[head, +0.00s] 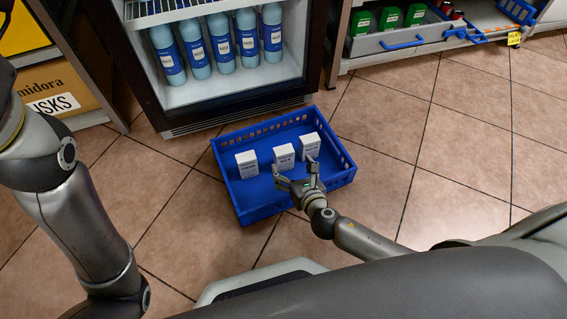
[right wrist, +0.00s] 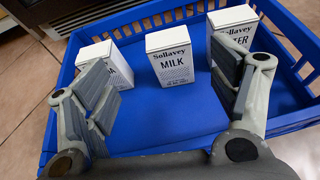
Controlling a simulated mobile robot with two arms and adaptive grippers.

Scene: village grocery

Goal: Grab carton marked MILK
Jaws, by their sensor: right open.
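The white carton marked MILK (right wrist: 170,57) stands upright in the blue crate (right wrist: 140,140), in the middle of three white cartons. It also shows in the head view (head: 284,157). My right gripper (right wrist: 160,100) is open and empty, with its fingers spread to either side of the MILK carton's line and the carton beyond them. In the head view my right gripper (head: 297,183) is over the crate, close to the near side of the MILK carton. My left arm shows at the left of the head view, but its gripper is out of view.
A left carton (head: 247,164) and a right carton (head: 310,146) stand in the crate beside the MILK carton; finger parts cover some of their labels. A fridge with blue bottles (head: 221,44) stands behind. Open tiled floor (head: 440,130) lies to the right.

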